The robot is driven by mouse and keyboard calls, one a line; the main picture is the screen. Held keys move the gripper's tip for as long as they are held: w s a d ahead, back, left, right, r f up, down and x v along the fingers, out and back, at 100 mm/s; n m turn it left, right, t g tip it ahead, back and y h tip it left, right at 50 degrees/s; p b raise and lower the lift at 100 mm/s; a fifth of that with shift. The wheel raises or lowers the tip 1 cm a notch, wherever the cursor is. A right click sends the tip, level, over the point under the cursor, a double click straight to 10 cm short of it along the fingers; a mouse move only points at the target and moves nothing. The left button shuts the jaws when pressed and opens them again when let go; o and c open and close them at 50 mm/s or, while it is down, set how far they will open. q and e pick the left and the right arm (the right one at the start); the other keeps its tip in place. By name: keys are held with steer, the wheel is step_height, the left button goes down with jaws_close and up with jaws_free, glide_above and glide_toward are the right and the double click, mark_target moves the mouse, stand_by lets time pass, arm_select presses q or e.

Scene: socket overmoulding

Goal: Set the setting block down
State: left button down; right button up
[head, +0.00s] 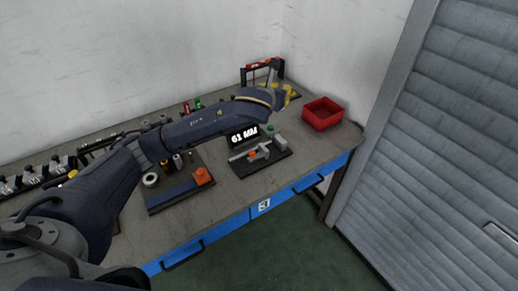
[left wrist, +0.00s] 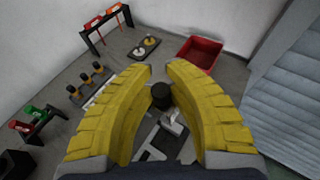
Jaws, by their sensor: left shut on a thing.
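My left gripper (head: 288,94) has yellow ribbed fingers and is over the back right of the workbench, left of the red bin. In the left wrist view the gripper (left wrist: 159,72) is shut on a dark, round-topped piece, which I take to be the setting block (left wrist: 160,96). It sits between the two fingers, its lower part hard to make out. In the head view the gripper hides it. I cannot tell whether it touches anything below. A measuring stand (head: 262,151) with a display lies on a dark base in front of the gripper. My right gripper is not in view.
A red bin (head: 322,112) stands at the bench's right end. A rack with red-handled tools (left wrist: 103,22) stands at the back. Small fixtures line the back left. Bench (head: 304,150) between stand and bin is clear.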

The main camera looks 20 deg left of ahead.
arm_select(q)
steer(key=shift+s+a+f, duration=0.15)
steer(key=shift+s+a, duration=0.2)
steer(key=shift+s, duration=0.2)
steer(key=shift+f, duration=9.5)
steer(key=c, duration=1.8)
jaws_free()
steer(key=shift+f, duration=0.2)
steer(key=shift+c, duration=0.2)
steer(key=o, duration=0.5)
steer(key=shift+c, duration=0.2)
